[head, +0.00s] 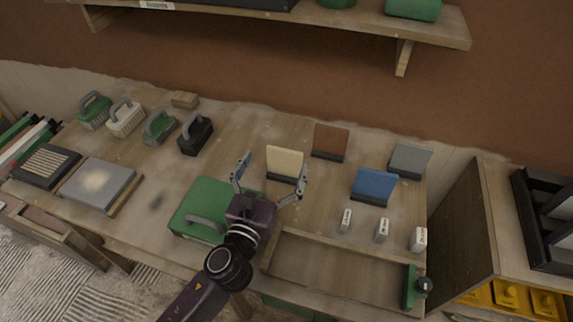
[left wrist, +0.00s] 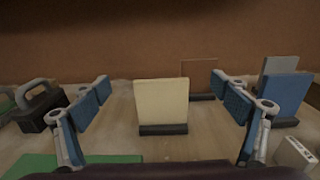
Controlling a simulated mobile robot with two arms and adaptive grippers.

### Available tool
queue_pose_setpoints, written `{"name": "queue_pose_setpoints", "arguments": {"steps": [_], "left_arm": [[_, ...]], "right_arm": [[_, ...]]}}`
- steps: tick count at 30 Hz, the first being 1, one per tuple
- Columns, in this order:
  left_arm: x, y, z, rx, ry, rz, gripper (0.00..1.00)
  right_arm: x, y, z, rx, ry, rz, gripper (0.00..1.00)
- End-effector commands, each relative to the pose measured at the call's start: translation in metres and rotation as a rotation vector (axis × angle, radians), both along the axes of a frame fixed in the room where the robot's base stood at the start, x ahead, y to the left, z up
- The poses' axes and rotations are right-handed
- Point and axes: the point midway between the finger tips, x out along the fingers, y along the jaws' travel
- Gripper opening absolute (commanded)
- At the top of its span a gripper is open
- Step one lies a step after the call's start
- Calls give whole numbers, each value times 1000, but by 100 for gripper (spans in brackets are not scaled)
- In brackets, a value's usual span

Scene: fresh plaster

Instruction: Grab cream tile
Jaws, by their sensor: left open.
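The cream tile (head: 285,160) stands upright in a dark base on the wooden bench, in the middle of the head view. In the left wrist view the cream tile (left wrist: 162,104) is centred ahead, between the fingers. My left gripper (head: 272,176) is open and empty, its fingers spread on either side of the tile in the picture. In the left wrist view the left gripper (left wrist: 168,100) shows blue pads wide apart, and the tile appears beyond them, untouched. My right gripper is not in view.
A brown tile (head: 330,140), a blue tile (head: 374,184) and a grey tile (head: 410,158) stand nearby to the right. A green case (head: 198,203) lies left of my gripper. Small white blocks (head: 382,230) stand at the right. A shelf (head: 300,14) hangs above.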

Motion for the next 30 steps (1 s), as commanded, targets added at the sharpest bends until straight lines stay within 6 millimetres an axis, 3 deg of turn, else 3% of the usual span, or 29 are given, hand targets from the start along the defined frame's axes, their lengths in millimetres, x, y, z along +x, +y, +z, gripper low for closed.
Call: {"name": "queue_pose_setpoints", "arguments": {"steps": [1, 3, 8, 18, 24, 30], "left_arm": [[0, 0, -20, -2, 5, 3, 91], [0, 0, -35, -2, 5, 3, 91], [0, 0, -58, -3, 2, 2, 91], [30, -9, -52, -2, -2, 1, 91], [60, -20, -53, 0, -1, 1, 91], [72, -23, -53, -1, 0, 0, 91]], "right_arm": [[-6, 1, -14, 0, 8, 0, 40], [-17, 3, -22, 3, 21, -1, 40], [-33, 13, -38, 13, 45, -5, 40], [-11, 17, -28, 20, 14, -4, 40], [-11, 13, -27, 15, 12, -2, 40], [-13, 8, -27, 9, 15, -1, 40]]}}
